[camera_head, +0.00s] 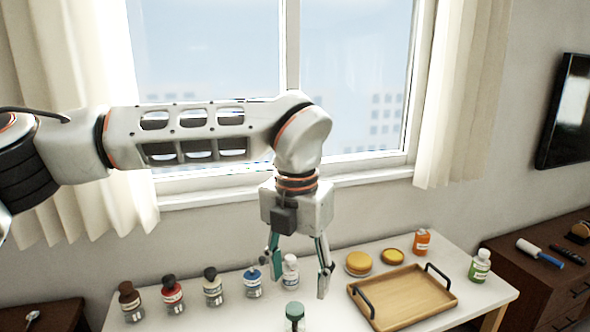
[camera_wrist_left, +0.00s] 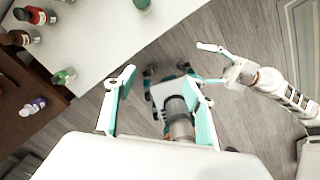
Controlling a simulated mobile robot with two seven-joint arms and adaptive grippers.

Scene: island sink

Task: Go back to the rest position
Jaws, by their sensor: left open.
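My left gripper (camera_head: 298,280) hangs fingers down over the white table in the head view, below the window. Its two fingers are apart with nothing between them.
The white table (camera_head: 225,318) holds several capped bottles (camera_head: 213,288) in a row, a wooden tray (camera_head: 405,300), yellow round items (camera_head: 358,262), an orange bottle (camera_head: 422,241) and a green bottle (camera_head: 480,266). A dark cabinet (camera_head: 540,285) stands at right. Curtains hang beside the window.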

